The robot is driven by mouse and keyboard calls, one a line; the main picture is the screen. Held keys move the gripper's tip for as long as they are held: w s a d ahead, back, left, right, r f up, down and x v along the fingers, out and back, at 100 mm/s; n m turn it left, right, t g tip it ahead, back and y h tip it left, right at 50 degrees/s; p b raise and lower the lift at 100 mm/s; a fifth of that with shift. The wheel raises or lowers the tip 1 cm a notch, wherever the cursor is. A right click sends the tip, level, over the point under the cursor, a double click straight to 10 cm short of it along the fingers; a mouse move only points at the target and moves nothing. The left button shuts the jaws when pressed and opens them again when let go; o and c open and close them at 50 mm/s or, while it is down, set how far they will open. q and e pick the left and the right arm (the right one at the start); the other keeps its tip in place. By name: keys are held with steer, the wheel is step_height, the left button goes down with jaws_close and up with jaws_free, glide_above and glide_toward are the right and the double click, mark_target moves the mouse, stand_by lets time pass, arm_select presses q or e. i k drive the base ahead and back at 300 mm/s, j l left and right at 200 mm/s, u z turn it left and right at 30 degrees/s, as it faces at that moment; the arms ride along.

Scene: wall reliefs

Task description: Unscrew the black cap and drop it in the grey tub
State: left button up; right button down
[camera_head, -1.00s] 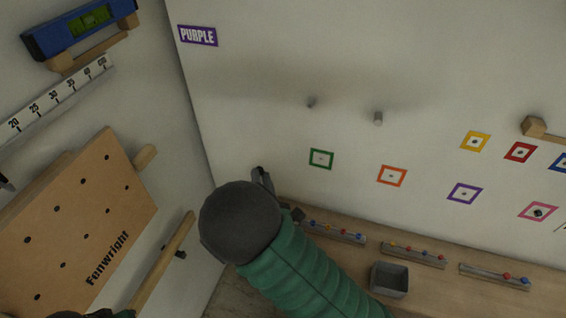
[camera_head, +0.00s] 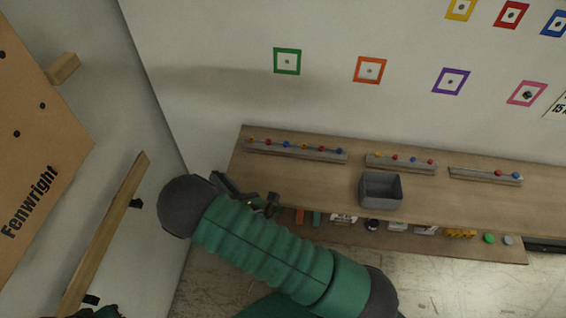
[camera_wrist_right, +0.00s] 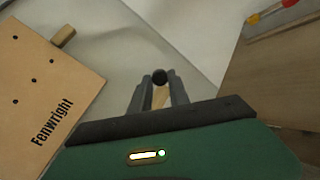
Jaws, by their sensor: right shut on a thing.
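The grey tub (camera_head: 381,203) stands open on the wooden shelf, to the right of my right gripper. My right gripper (camera_head: 246,197) is near the shelf's left front part in the head view, partly hidden by my green forearm. In the right wrist view my right gripper (camera_wrist_right: 160,82) is shut on a small dark round thing, which looks like the black cap (camera_wrist_right: 160,76). It is held at the fingertips, over the corner of floor and wall. The cap cannot be made out in the head view.
The wooden shelf (camera_head: 320,181) carries several rails with coloured knobs, such as the left rail (camera_head: 296,152). A lower shelf holds small items. Coloured square frames, such as the orange frame (camera_head: 370,70), mark the wall. A pegboard (camera_head: 35,130) and wooden bar (camera_head: 105,232) are left.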

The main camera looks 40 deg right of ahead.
mark_target(380, 191)
steer(key=k+l+z, duration=0.25)
steer(key=z, duration=0.15)
steer(key=k+l+z, duration=0.25)
steer(key=z, duration=0.2)
steer(key=l, duration=0.1)
